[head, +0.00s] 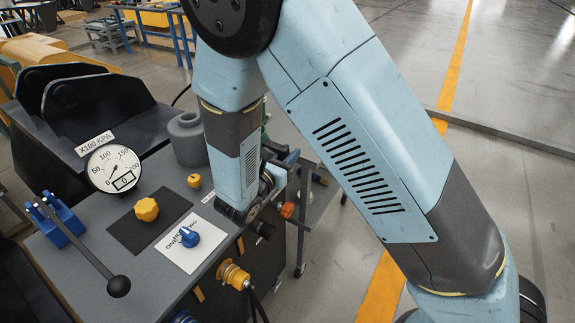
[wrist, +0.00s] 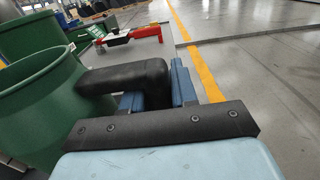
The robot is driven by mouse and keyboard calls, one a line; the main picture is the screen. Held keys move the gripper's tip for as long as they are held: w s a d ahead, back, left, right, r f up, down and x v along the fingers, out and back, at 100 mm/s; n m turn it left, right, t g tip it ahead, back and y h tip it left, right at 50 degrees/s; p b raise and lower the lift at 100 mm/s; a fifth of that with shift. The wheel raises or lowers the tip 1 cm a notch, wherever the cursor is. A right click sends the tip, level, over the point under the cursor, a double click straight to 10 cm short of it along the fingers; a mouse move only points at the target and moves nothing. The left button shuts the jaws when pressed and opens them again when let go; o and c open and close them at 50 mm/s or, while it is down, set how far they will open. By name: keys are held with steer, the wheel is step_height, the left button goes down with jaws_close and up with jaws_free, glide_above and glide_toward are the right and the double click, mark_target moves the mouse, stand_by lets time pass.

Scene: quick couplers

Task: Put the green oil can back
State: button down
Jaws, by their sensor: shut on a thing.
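The green oil can (wrist: 40,110) fills the left of the wrist view, with its black handle (wrist: 125,78) reaching right between the blue fingers of my gripper (wrist: 158,92). My gripper is shut on that handle. Part of the can lies outside the wrist view. I cannot tell what is under the can.
A grey panel holds a pressure gauge (head: 114,168), a yellow knob (head: 147,209), a blue knob (head: 189,237), a black-ball lever (head: 118,286) and a grey cylinder (head: 188,138). A cart (head: 312,190) stands behind my arm. A red item (wrist: 146,33) lies farther off. Floor at right is clear.

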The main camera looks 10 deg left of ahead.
step_height(320, 180, down, 6)
steer(key=w+a, duration=0.1)
steer(key=w, duration=0.1)
steer(key=shift+r, duration=0.15)
steer(key=c, duration=0.9)
jaws_free()
steer(key=shift+w, duration=0.15)
steer(key=v, duration=1.4)
steer(key=shift+w+f, duration=0.1)
steer(key=shift+f, duration=0.25)
